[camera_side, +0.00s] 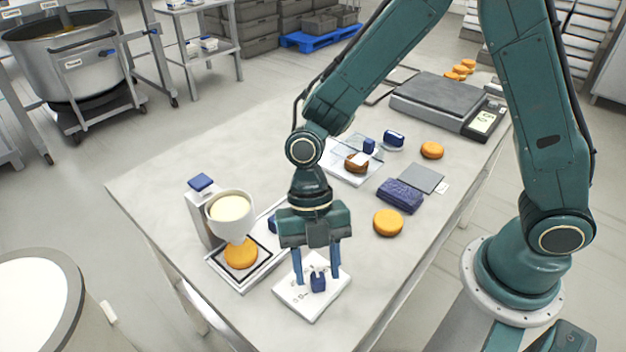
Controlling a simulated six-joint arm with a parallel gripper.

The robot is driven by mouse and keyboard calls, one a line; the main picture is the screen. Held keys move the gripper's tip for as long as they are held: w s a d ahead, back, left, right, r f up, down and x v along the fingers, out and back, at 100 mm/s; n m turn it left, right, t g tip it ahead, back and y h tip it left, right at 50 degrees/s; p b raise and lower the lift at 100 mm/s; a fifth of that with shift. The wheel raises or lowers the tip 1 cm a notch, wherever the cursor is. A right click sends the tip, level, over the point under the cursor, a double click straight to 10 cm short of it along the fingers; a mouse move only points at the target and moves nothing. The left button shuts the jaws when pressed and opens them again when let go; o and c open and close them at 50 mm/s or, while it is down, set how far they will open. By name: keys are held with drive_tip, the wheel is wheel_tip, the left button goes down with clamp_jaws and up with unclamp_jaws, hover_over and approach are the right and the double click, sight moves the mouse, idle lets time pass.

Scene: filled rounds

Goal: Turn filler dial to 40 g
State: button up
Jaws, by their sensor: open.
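The filler dial (318,282) is a small blue knob with a white pointer on a white plate (305,308) near the table's front. The marks on the plate are too small to read, so I cannot tell its setting. My gripper (318,274) points down over the dial, its two blue fingers apart on either side of it. I cannot tell whether they touch it. The filler (231,209), a white hopper with cream-coloured filling, stands to the left. An orange round (240,254) sits beneath its nozzle on a dark-topped tray (213,262).
Orange rounds (388,222) (432,150) lie to the right, near a dark blue cloth or sponge (400,195). A grey scale (445,103) stands at the back right. A white tray (344,172) holds a brown round behind my gripper. The table's left part is clear.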

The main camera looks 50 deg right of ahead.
drive_tip(key=shift+s+a+f, duration=0.15)
drive_tip(key=shift+s+f, duration=0.05)
drive_tip(key=shift+f, duration=0.35)
drive_tip(key=shift+c, duration=0.2)
clamp_jaws()
drive_tip(key=shift+m, duration=0.4)
drive_tip(key=m+t+y, duration=0.1)
drive_tip(key=m, duration=0.2)
drive_tip(key=shift+s+m+t+y, duration=0.1)
drive_tip(key=shift+m+t+y, duration=0.4)
drive_tip(key=shift+m, duration=1.4)
drive_tip(key=shift+t, duration=0.3)
